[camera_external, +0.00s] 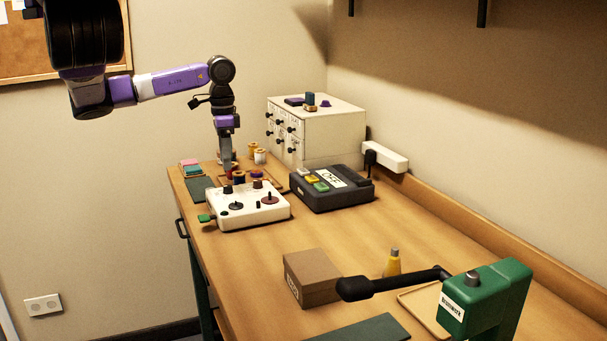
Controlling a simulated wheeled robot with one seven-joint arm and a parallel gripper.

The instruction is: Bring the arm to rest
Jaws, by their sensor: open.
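My arm comes in from the upper left and bends down at the elbow over the far end of the wooden table (340,240). My gripper (228,172) points down among several thread spools (257,155), just behind the white control box (250,211). It is open. Its fingertips are small and partly hidden, so I cannot tell whether they touch a spool. Dark and red spools (239,177) stand close by its tip.
A dark box marked OFF (331,191) sits right of the control box, with a white drawer cabinet (325,138) behind. A cardboard box (313,278), yellow bottle (392,263) and green press (485,300) stand nearer. The table's middle is clear.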

